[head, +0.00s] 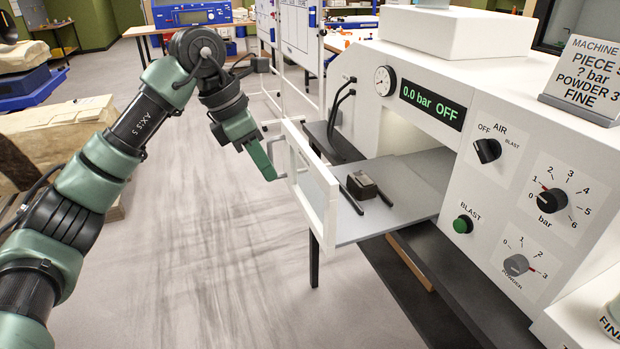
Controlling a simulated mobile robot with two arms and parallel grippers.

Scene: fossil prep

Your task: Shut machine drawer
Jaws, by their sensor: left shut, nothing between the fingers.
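The white machine (420,92) stands at the right, its display reading "0.0 bar OFF". Its drawer (395,217) is pulled out to the left, with a white framed front panel (330,225) that has a clear window. On the drawer's grey floor lies a small dark block (362,187) between two dark rails. My left gripper (268,172) is shut and empty, at the outer side of the drawer front, close to its handle (275,150). I cannot tell whether it touches the front. My right gripper is not in view.
The machine's face carries an AIR switch (487,150), a bar knob (551,200), a green BLAST button (462,224) and a POWDER knob (516,265). A sign (588,75) stands on top. Open floor (200,230) lies left of the drawer.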

